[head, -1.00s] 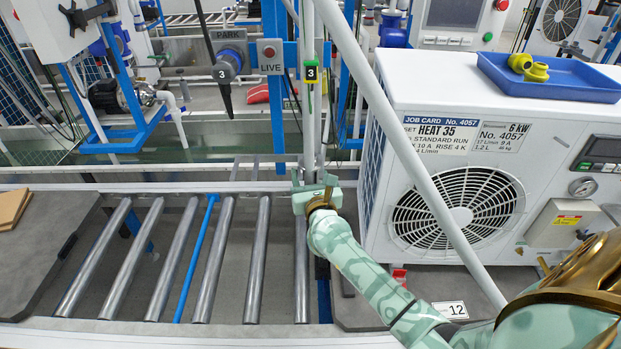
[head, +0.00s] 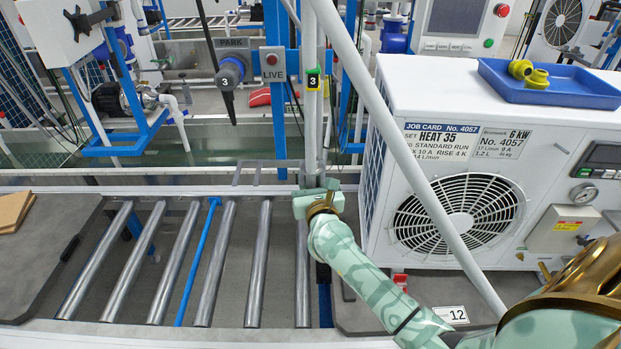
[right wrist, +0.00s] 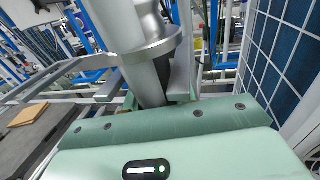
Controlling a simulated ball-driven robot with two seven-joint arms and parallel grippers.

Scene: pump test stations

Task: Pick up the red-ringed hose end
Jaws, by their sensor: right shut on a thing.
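My right gripper (head: 318,197) is at the lower end of an upright grey-white pipe or hose (head: 310,135), above the roller conveyor. In the right wrist view, the gripper (right wrist: 150,92) is shut on a grey cylindrical hose end (right wrist: 150,82) with a wide collar just above the fingers. The hose end leans slightly in that view. No red ring shows on the held part, so I cannot confirm its ring colour. A small red fitting (head: 400,279) shows low at the front of the white heat pump unit (head: 375,210). My left gripper is not in view.
The roller conveyor (head: 208,262) runs below my right gripper. The heat pump unit stands close on the right, with a blue tray (head: 500,80) on top. A white diagonal pipe (head: 420,175) crosses in front of it. A grey plug (head: 230,70) sits under PARK.

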